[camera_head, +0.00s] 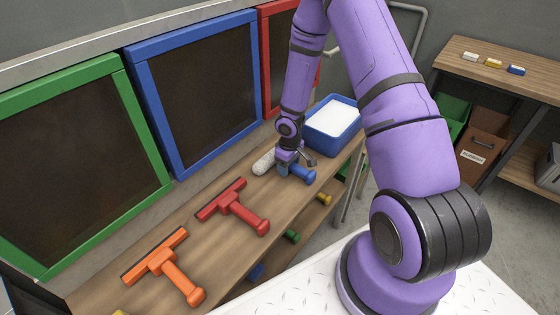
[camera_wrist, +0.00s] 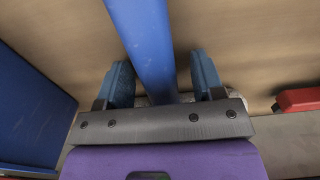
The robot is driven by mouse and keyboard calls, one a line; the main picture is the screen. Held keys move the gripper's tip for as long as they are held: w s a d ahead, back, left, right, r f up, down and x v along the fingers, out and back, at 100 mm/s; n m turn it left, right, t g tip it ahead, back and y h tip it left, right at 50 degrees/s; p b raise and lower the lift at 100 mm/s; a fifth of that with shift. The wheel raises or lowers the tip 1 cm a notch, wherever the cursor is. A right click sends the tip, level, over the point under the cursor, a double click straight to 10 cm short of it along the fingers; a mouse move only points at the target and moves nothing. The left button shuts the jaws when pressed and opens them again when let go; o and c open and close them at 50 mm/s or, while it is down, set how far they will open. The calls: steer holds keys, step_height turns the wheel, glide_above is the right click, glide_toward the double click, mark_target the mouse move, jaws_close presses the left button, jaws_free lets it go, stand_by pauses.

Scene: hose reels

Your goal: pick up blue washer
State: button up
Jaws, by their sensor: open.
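The blue washer lies on the wooden bench. Its blue handle (camera_head: 304,174) sticks out toward the front of the bench in the head view, and a white fuzzy roll (camera_head: 264,162), apparently its head, shows at the back. My gripper (camera_head: 290,163) is low over it and hides the middle part. In the wrist view the blue handle (camera_wrist: 146,40) runs between the two parted fingers of my gripper (camera_wrist: 162,80), with a gap on each side. The far part of the washer is hidden behind the gripper body.
A blue bucket (camera_head: 331,125) with white contents stands close to the right, and also shows in the wrist view (camera_wrist: 28,112). A red squeegee (camera_head: 236,205) and an orange squeegee (camera_head: 166,269) lie to the left. Framed dark panels (camera_head: 200,95) stand behind the bench.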

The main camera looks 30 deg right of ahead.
steer(key=c, duration=1)
step_height(320, 180, up, 10)
steer(key=shift+f, duration=0.1)
